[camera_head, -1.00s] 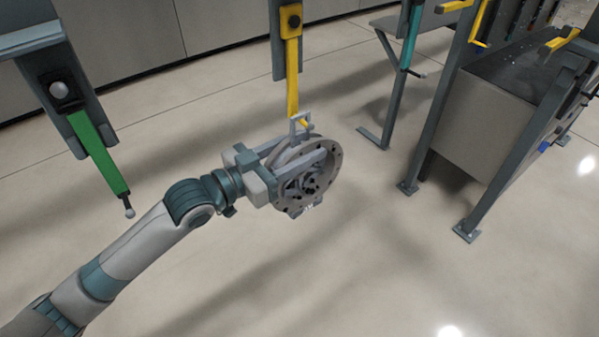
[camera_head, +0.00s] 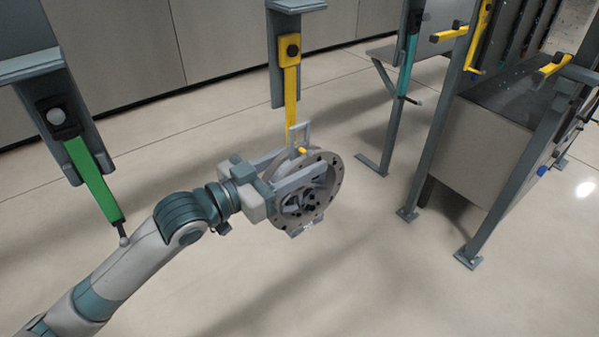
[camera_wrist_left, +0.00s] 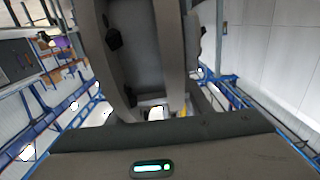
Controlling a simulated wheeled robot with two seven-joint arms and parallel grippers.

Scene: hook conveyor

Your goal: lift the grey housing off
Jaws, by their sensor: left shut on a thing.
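The grey housing (camera_head: 316,208) is a round, flanged part with bolt holes around its rim and a rectangular loop on top. The yellow hook (camera_head: 291,95) hangs from an overhead bracket, and its upturned tip shows inside the loop, near the loop's bottom. The loop's top bar stands clear above the tip. My left gripper (camera_head: 306,174) is shut on the housing from the left, its fingers lying along the housing's sides. In the left wrist view my gripper's dark body (camera_wrist_left: 180,145) fills the bottom; close grey surfaces fill the middle. My right gripper is not in view.
A green hook (camera_head: 92,178) hangs at the left, close to my left forearm in the picture. At the right stands a grey metal frame (camera_head: 430,140) with a large bin (camera_head: 485,140) and more hooks. The floor in front of the housing is clear.

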